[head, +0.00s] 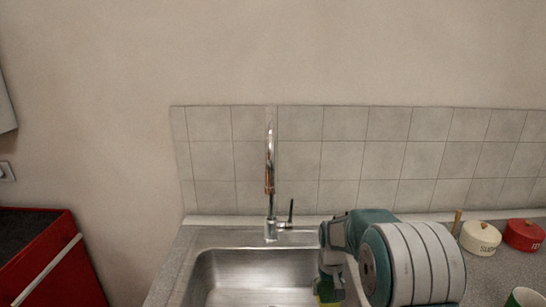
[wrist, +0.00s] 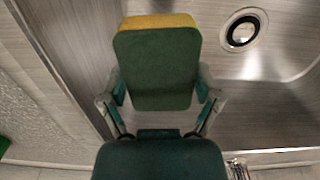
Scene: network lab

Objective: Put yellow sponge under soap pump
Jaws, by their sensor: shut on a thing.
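The yellow sponge (wrist: 157,68) has a green face and a yellow edge. In the wrist view my gripper (wrist: 160,98) is shut on it, with a finger at each side, and holds it over the sink. In the head view my gripper (head: 331,284) is at the right part of the sink, partly behind my arm. A small yellow and green bit of the sponge (head: 328,304) shows at the bottom edge. I cannot make out a soap pump in either view; my arm covers part of the counter.
The metal sink (head: 255,270) has a drain (wrist: 243,30) and a tall faucet (head: 270,190) behind it. A red cabinet (head: 65,265) is at the left.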

